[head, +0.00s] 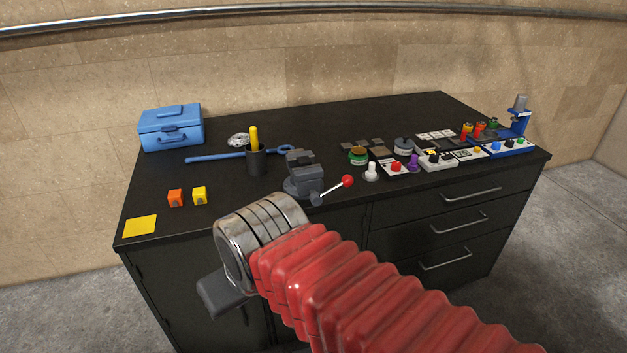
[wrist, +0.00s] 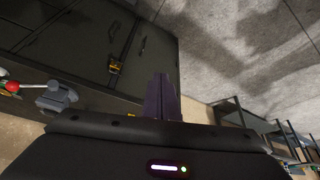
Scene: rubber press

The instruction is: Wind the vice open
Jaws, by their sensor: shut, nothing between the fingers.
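The grey vice (head: 303,172) stands on the front edge of the dark bench. Its handle, a thin light rod ending in a red ball (head: 347,181), points to the right. The vice (wrist: 55,97) and the red ball (wrist: 12,87) also show at the left edge of the wrist view. My gripper (wrist: 163,78) shows in the wrist view with its dark fingers together and nothing between them. It is apart from the vice and its handle.
The bench top (head: 330,120) also bears a blue toolbox (head: 171,128), a pen cup (head: 256,162), a blue wrench (head: 215,156), orange (head: 175,198) and yellow (head: 199,196) blocks and a yellow square (head: 140,226). Several knobs and switch panels (head: 438,161) stand right of the vice.

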